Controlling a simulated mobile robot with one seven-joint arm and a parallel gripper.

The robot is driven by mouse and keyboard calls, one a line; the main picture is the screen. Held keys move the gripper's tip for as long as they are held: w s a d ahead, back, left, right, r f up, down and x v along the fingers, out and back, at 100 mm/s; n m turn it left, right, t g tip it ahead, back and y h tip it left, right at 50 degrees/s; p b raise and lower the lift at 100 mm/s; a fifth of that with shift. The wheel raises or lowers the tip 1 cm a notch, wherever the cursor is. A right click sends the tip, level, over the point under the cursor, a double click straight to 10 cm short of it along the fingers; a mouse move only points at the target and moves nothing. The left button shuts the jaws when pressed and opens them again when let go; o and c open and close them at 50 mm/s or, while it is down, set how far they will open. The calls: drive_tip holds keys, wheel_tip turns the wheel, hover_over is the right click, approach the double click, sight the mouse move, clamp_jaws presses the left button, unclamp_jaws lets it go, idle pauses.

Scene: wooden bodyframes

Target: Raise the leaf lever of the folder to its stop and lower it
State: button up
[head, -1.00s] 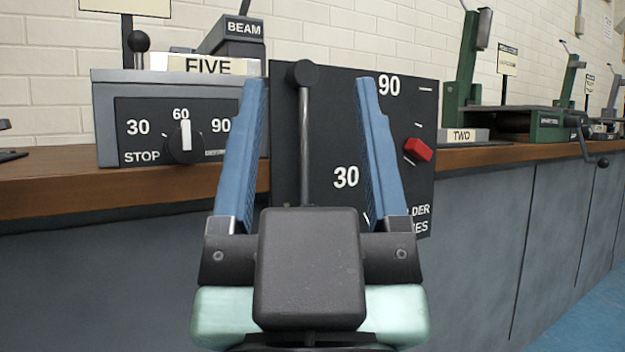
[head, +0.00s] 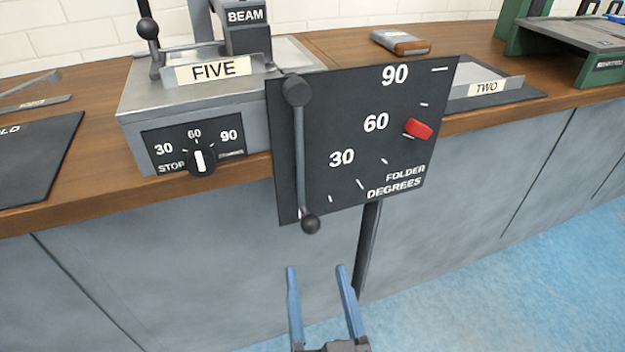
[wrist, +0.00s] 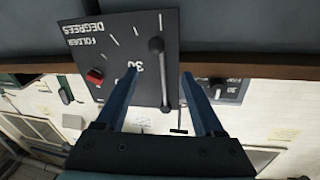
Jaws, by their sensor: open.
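The folder's black degree plate (head: 345,115) stands at the bench front, marked 30, 60 and 90. The leaf lever (head: 299,155) is a grey rod at its left edge, hanging nearly straight down. A large black hub is at its top and a black ball at its lower end. A red block (head: 418,129) sits near the 60 mark. My gripper (head: 316,268) is open and empty, below the plate, apart from the lever in the head view. In the wrist view the plate is upside down, and the lever (wrist: 161,75) appears between my fingers (wrist: 158,73).
A grey box (head: 190,105) labelled FIVE, with a dial knob (head: 201,161) near 60, is left of the plate. A dark post (head: 369,240) is under the plate. Green machinery (head: 585,45) and a TWO sign (head: 487,87) are at right. The blue floor (head: 500,280) is clear.

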sight(312, 232)
drive_tip(key=shift+g, duration=0.3)
drive_tip(key=w, duration=0.3)
drive_tip(key=w+p, duration=0.1)
drive_tip(key=w, duration=0.3)
drive_tip(key=w+a+f+p, duration=0.1)
drive_tip(key=w, duration=0.3)
drive_tip(key=shift+w, duration=0.25)
clamp_jaws()
idle(1.1)
